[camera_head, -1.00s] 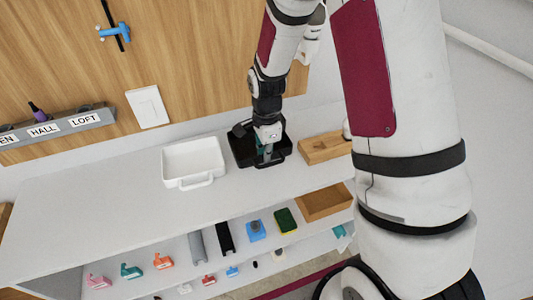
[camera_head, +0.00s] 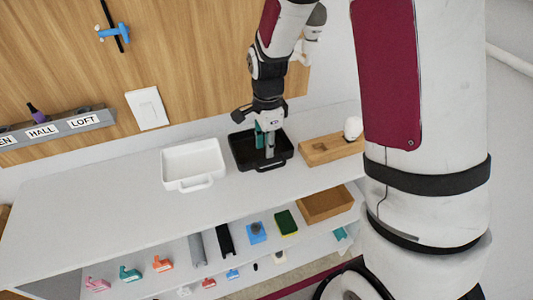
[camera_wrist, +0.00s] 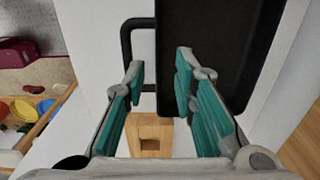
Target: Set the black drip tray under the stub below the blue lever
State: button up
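The black drip tray (camera_head: 244,160) sits on the grey-white counter to the right of a white tray. Its dark floor and side handle also show in the wrist view (camera_wrist: 235,30). My gripper (camera_head: 267,153) points down at the tray's front handle side. In the wrist view my gripper (camera_wrist: 160,65) is open, its teal fingers apart. One finger is over the tray's edge and the other is outside the handle. I cannot tell if they touch it. The blue lever (camera_head: 115,34) is on the wooden wall at upper left, by a black pipe. I cannot make out a stub clearly.
The white tray (camera_head: 194,184) stands left of the black one. A wooden block (camera_head: 318,153) with a white knob is to its right. A label rail (camera_head: 60,128) and white plate (camera_head: 148,108) are on the wall. Small coloured items lie on shelves below. The counter's left is clear.

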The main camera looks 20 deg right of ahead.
jog(key=s+r+n+t, duration=0.1)
jog(key=s+r+n, duration=0.35)
jog(key=r, duration=0.55)
jog(key=s+r+n+t, duration=0.2)
jog(key=s+r+n, duration=0.25)
jog(key=r, duration=0.55)
jog(key=s+r+n+t, duration=0.2)
jog(key=s+r+n, duration=0.1)
jog(key=s+n, duration=0.6)
jog(key=s, duration=0.3)
jog(key=shift+r, duration=0.35)
